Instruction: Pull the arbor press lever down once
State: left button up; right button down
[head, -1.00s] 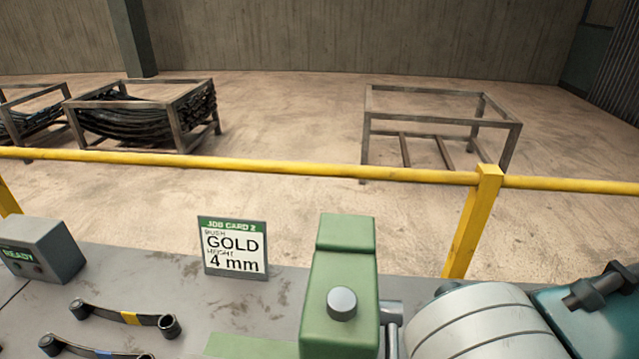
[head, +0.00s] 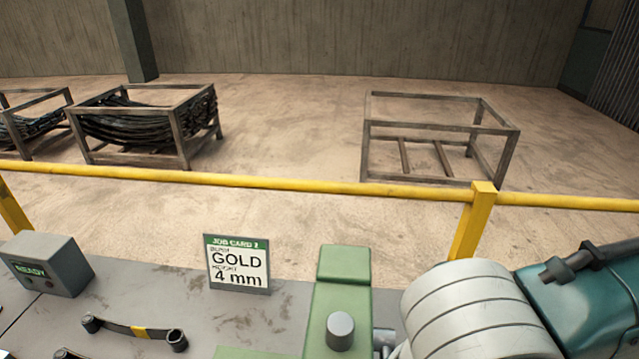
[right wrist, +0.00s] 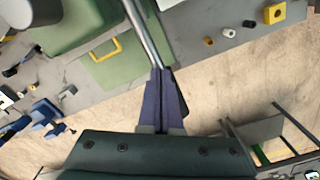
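The green arbor press (head: 342,290) stands on the bench at the bottom middle of the head view, with a grey round knob on its face. Its lever, a bare metal rod (right wrist: 142,32), comes down from the top of the right wrist view. My right gripper (right wrist: 158,82) has its two dark fingers closed together around the rod's end. In the head view only my right arm shows beside the press, and the gripper is hidden below the frame. My left gripper is in neither view.
A job card (head: 238,265) reads gold, 4 mm. A grey READY box (head: 48,265) and leaf springs (head: 135,329) lie left on the bench. A yellow rail (head: 300,185) runs behind it. Small bushes and a yellow block (right wrist: 274,13) show in the wrist view.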

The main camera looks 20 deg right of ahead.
jog(key=s+a+r+p, duration=0.4)
jog(key=s+a+p, duration=0.2)
jog(key=s+p, duration=0.2)
jog(key=shift+s+a, duration=0.2)
jog(key=shift+s, duration=0.95)
jog(key=shift+r, duration=0.1)
